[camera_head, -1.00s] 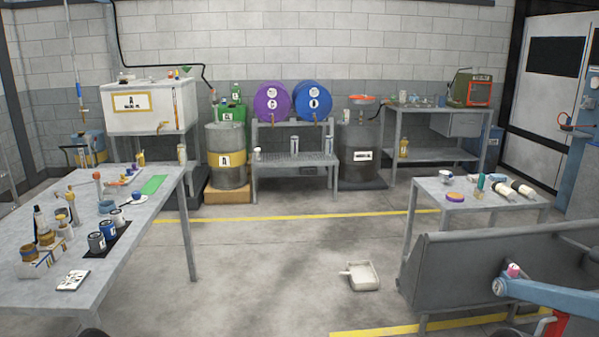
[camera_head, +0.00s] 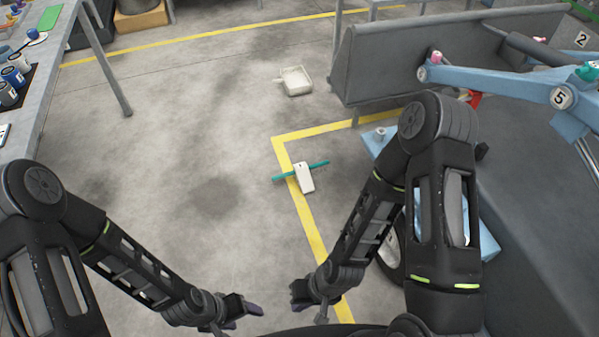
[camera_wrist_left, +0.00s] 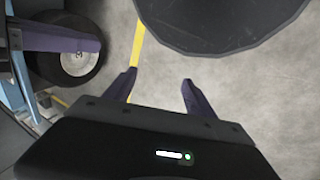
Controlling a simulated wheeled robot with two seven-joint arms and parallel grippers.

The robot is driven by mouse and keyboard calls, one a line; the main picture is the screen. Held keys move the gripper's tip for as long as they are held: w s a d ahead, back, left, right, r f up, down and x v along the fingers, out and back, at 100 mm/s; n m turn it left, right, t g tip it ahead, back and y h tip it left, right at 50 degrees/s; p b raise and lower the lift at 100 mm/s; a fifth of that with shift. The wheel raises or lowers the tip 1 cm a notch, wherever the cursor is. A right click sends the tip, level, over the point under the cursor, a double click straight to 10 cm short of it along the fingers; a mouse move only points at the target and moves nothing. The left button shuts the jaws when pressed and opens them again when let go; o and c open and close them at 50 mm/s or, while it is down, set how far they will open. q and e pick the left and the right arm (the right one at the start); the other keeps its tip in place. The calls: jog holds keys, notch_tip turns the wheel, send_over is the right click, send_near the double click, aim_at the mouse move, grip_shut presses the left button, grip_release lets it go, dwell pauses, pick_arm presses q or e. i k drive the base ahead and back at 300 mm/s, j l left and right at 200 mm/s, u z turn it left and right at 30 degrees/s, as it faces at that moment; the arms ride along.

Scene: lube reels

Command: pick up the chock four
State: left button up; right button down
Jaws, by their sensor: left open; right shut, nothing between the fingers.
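No block with a readable four is in view. A cream block (camera_head: 304,178) with a teal bar across it lies on the floor by the yellow line in the head view. The mark on it is too small to read, so I cannot tell whether it is chock four. My left gripper (camera_head: 246,309) is low at the bottom of the head view, well apart from the block. Its two fingers stand open and empty in the left wrist view (camera_wrist_left: 158,82). My right gripper (camera_head: 302,296) is shut and empty, just to the right of the left one.
A blue arm (camera_head: 490,80) marked 5 and a grey machine body (camera_head: 540,150) fill the right side. A wheel (camera_wrist_left: 78,58) shows in the left wrist view. A cream pan (camera_head: 295,82) lies on the floor. A workbench (camera_head: 62,45) stands left.

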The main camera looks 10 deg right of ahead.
aim_at(301, 173)
jog(key=z, duration=1.55)
jog(key=u, duration=1.1)
jog(key=i+j+u, duration=0.2)
jog(key=i+j, duration=0.15)
jog(key=i, duration=0.25)
jog(key=i+j+u, duration=0.25)
jog(key=i, duration=0.4)
jog(key=i+j+u, duration=0.2)
jog(key=i, duration=0.4)
jog(key=l, duration=0.1)
